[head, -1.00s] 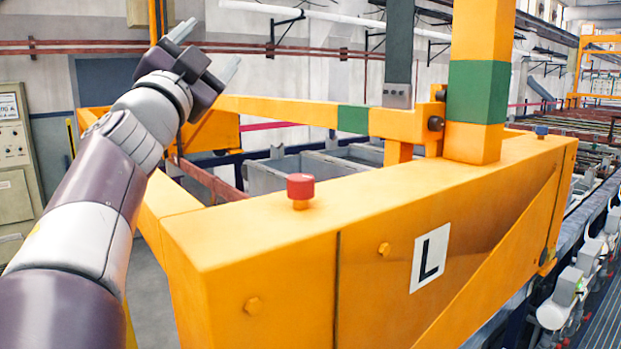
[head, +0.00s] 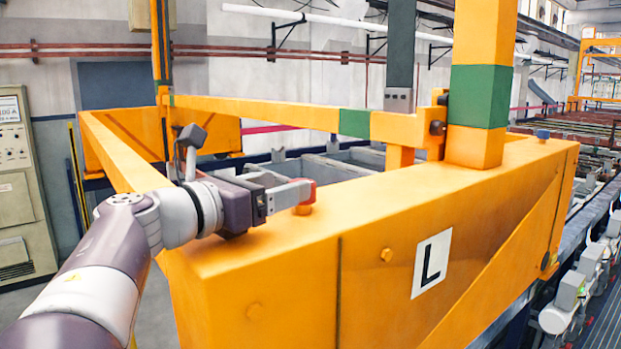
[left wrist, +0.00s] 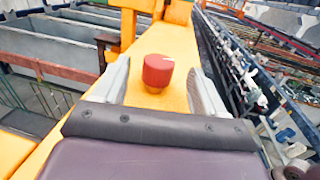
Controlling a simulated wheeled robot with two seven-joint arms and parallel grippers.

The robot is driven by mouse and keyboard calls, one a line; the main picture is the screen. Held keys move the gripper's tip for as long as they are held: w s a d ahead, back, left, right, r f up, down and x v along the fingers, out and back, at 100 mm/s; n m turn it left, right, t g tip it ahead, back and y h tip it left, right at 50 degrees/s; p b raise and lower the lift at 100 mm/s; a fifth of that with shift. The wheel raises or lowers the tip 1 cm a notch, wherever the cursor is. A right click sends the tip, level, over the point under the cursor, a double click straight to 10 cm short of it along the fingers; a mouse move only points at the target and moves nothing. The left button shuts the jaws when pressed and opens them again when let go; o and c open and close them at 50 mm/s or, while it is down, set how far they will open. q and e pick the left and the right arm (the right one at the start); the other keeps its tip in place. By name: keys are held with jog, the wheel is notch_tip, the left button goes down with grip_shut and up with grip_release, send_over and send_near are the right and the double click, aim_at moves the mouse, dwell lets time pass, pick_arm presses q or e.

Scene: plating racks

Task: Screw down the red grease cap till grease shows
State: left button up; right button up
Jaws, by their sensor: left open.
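The red grease cap (left wrist: 158,71) stands upright on an orange base on top of the orange beam. In the left wrist view it sits between the two open fingers of my left gripper (left wrist: 159,88), with a gap on each side. In the head view my left gripper (head: 292,196) lies level at the cap's height, and a finger hides most of the cap; a red sliver and the orange base (head: 302,209) show. No grease can be made out. My right gripper is not in view.
The orange beam (head: 300,255) carries a white plate marked L (head: 431,263) on its front face. An orange post with a green band (head: 480,95) rises from the beam to the right. Grey tanks (left wrist: 50,45) lie behind it. A control cabinet (head: 25,180) stands at the left.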

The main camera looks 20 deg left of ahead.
aim_at(312, 180)
pick_arm(q)
jog(key=p+x, duration=0.4)
jog(key=x, duration=0.2)
jog(key=shift+w+d, duration=0.15)
jog(key=shift+w, duration=0.2)
jog(key=shift+w+d+f, duration=0.15)
jog(key=shift+w, duration=0.25)
jog(key=shift+s, duration=0.1)
jog(key=c, duration=1)
